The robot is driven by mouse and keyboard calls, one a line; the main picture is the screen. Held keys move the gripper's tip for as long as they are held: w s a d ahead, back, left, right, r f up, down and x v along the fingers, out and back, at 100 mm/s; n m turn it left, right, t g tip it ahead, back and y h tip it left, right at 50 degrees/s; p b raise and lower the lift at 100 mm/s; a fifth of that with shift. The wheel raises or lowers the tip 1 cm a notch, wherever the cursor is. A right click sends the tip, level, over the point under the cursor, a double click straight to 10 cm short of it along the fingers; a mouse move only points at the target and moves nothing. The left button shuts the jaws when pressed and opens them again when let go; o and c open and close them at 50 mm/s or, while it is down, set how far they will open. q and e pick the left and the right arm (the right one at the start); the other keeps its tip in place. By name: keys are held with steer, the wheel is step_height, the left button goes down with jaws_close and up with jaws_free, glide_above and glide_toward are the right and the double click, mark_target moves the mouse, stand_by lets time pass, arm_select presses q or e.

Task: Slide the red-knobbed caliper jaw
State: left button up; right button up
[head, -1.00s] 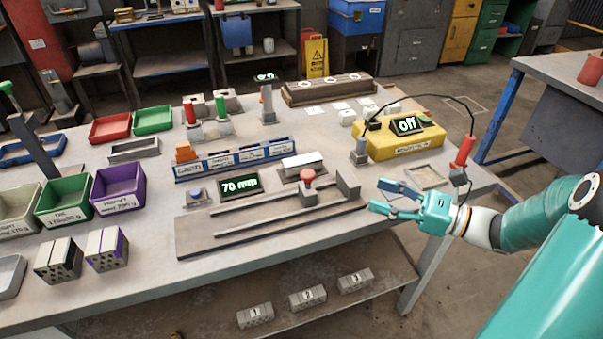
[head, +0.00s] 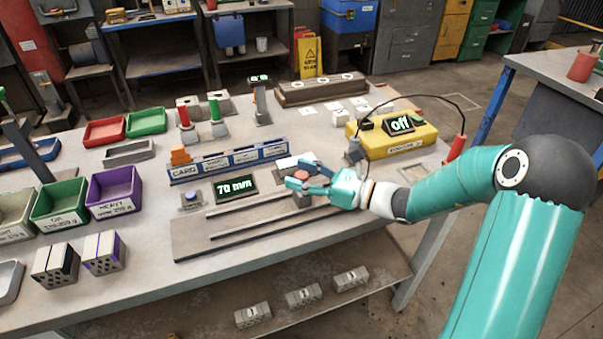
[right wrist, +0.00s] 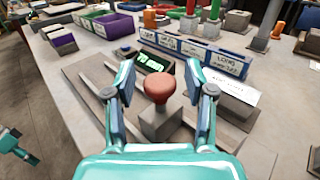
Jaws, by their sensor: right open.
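The red knob (right wrist: 158,88) stands on the grey block of the caliper jaw (right wrist: 162,123), on the railed caliper base (head: 215,240). My right gripper (head: 300,178) is open at the jaw. In the right wrist view, its fingers (right wrist: 160,90) stand apart on either side of the knob, with visible gaps. In the head view, the knob (head: 301,175) shows between the fingers, and my gripper and arm hide the right end of the caliper. The green display (head: 235,187) reads 70 mm. My left gripper (right wrist: 18,148) shows small at the right wrist view's left edge.
A blue labelled rack (head: 230,161) stands behind the caliper, with a white-topped block (right wrist: 236,92) near the jaw. A yellow device (head: 395,141) reading "off" is at right. Coloured bins (head: 114,190) and two bricks (head: 104,253) are at left.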

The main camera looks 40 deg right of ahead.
steer(key=shift+w, duration=0.1)
jaws_close()
steer(key=shift+a, duration=0.1)
stand_by(0.3)
